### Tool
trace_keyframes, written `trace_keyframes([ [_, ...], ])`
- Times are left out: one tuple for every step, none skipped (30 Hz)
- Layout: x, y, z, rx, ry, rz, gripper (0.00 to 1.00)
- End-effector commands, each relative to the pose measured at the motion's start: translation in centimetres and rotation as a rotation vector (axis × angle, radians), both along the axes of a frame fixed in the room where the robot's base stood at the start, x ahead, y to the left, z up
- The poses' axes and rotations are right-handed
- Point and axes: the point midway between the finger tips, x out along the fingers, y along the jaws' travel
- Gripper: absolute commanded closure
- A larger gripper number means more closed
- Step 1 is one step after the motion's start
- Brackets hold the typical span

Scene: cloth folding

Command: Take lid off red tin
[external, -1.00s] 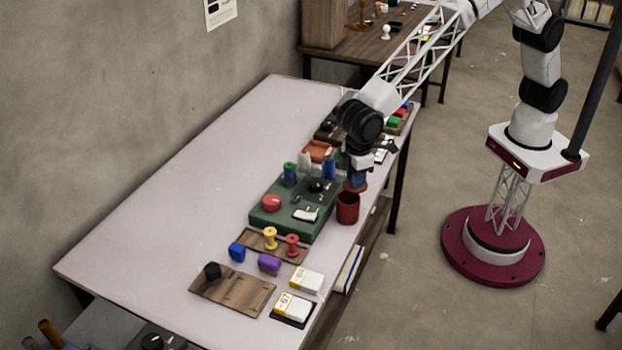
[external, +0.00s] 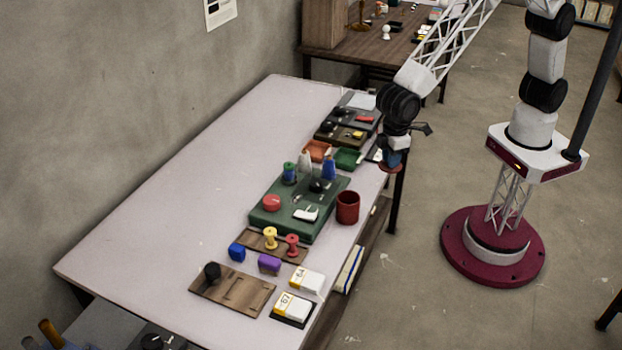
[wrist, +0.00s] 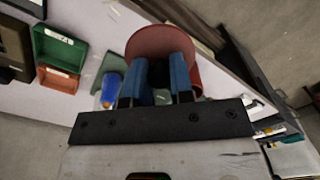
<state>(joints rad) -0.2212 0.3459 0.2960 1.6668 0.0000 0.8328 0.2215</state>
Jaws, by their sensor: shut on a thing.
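The red tin (external: 347,208) stands upright and open-topped near the table's right edge, beside the green board. My gripper (external: 392,158) is up and to the right of the tin in the external view, near the table's edge. It is shut on the round red lid (external: 388,168), which is apart from the tin. In the wrist view the blue fingers (wrist: 158,80) hold the lid (wrist: 160,42), which hides most of the tin; a red part of the tin (wrist: 196,78) shows behind the right finger.
The green board (external: 280,222) with spools, a red round piece and small parts lies left of the tin. Orange (external: 317,150) and green (external: 348,158) trays lie behind it. The table's left side is clear.

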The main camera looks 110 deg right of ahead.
Motion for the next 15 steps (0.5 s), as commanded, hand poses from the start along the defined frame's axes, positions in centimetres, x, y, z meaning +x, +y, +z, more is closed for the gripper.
trace_keyframes([
  [-0.3,-0.06,0.03,0.0,0.0,0.0,1.0],
  [-0.44,-0.09,0.04,0.0,0.0,0.0,1.0],
  [-0.6,-0.13,0.06,0.0,0.0,0.0,1.0],
  [-0.7,-0.15,0.07,0.0,0.0,0.0,1.0],
  [-0.78,-0.17,0.07,0.0,0.0,0.0,1.0],
  [-0.86,-0.19,0.07,0.0,0.0,0.0,1.0],
  [-0.9,-0.2,0.06,0.0,0.0,0.0,1.0],
  [-0.93,-0.2,0.07,0.0,0.0,0.0,1.0],
  [-0.96,-0.21,0.07,0.0,0.0,0.0,1.0],
  [-0.96,-0.21,0.07,0.0,0.0,0.0,1.0],
  [-0.96,-0.21,0.06,0.0,0.0,0.0,1.0],
  [-0.96,-0.21,0.06,0.0,0.0,0.0,1.0],
  [-0.96,-0.21,0.06,0.0,0.0,0.0,1.0],
  [-0.95,-0.21,0.07,0.0,0.0,0.0,1.0],
  [-0.95,-0.21,0.07,0.0,0.0,0.0,1.0],
])
